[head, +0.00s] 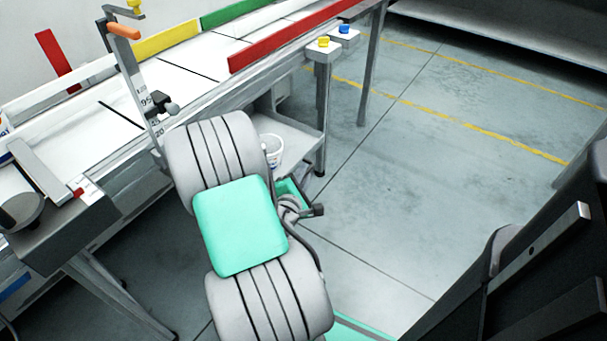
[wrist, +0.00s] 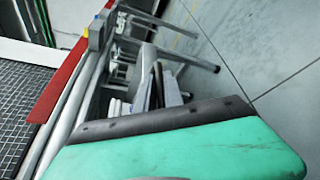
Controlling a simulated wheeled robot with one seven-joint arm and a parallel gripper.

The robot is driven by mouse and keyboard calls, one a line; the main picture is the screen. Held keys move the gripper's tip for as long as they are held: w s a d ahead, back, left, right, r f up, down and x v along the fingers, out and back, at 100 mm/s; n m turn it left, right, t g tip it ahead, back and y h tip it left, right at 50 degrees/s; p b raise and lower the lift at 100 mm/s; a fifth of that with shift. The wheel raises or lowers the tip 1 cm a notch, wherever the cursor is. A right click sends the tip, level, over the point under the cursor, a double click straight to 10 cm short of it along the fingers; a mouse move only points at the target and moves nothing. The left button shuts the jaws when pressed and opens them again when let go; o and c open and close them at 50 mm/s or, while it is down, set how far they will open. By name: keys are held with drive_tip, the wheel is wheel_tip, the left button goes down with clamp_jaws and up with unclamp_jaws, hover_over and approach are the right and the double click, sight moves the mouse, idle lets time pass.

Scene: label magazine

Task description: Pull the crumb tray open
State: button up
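I cannot make out the crumb tray in either view; my arm covers part of the bench side in the head view. My own grey and mint-green arm reaches down beside the bench (head: 180,62). In the wrist view a mint-green part of mine with a dark edge fills the bottom. Beyond it are grey finger-like shapes, perhaps my gripper (wrist: 158,82), but I cannot tell its opening or any contact.
A white bucket (head: 271,150) stands on a low shelf (head: 303,138) under the bench. Blue (head: 344,29) and yellow (head: 323,42) buttons sit at the bench edge. A dark mesh surface (wrist: 28,100) lies left in the wrist view. The floor (head: 420,180) at right is clear.

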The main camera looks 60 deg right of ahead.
drive_tip(key=shift+o, duration=0.6)
drive_tip(key=shift+a, duration=0.1)
drive_tip(key=shift+a+r, duration=0.1)
drive_tip(key=shift+a, duration=0.2)
drive_tip(key=v, duration=0.7)
drive_tip(key=shift+s, duration=0.2)
